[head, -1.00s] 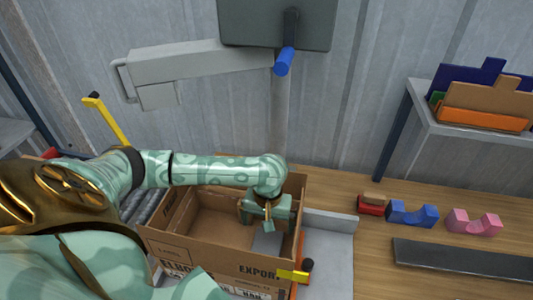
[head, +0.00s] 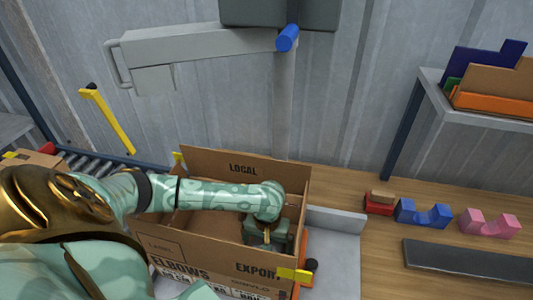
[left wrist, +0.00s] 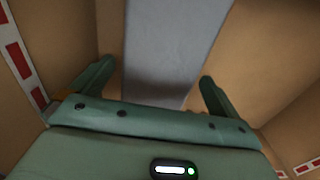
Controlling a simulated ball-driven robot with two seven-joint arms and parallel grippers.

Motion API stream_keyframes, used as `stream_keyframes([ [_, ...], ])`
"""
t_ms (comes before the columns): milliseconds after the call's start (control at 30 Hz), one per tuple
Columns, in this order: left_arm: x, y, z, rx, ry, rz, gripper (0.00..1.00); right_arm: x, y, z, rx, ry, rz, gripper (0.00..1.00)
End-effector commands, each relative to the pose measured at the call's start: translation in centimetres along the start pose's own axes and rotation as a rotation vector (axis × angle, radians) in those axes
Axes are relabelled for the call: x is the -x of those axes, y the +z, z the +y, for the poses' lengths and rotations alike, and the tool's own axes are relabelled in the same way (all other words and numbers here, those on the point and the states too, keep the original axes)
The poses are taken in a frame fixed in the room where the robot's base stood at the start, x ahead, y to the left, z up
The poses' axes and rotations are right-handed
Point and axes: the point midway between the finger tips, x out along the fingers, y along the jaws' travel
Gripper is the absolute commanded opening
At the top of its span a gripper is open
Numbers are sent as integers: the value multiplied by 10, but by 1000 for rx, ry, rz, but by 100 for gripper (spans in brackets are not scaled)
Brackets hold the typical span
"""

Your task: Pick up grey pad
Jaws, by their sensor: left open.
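The grey pad (left wrist: 172,50) shows in the left wrist view as a long, flat grey piece inside the cardboard box. My left gripper (left wrist: 155,82) is open, with one finger on either side of the near part of the pad. The fingers look apart from it; how close they are in depth I cannot tell. In the head view my left gripper (head: 266,238) reaches down inside the right part of the cardboard box (head: 205,248), and the pad is hidden there by the gripper and the box wall. My right gripper is not in view.
The box walls stand close around my left gripper. Yellow-handled clamps (head: 294,275) sit at the box. To the right, a red block (head: 378,208), a blue cradle (head: 422,214), a pink cradle (head: 488,223) and a dark bar (head: 470,262) lie on the wooden bench.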

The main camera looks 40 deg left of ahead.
Motion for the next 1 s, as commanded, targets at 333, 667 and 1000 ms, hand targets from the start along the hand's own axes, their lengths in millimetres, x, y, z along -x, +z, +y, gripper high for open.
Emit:
stream_keyframes([
  [333, 2, 0, 0, 0, 0, 1, 60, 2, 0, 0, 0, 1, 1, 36],
  [667, 17, -1, 0, 1, 2, 3, 60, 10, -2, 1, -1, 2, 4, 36],
  [1000, 90, -1, 0, 2, 2, 3, 60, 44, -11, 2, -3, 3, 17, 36],
])
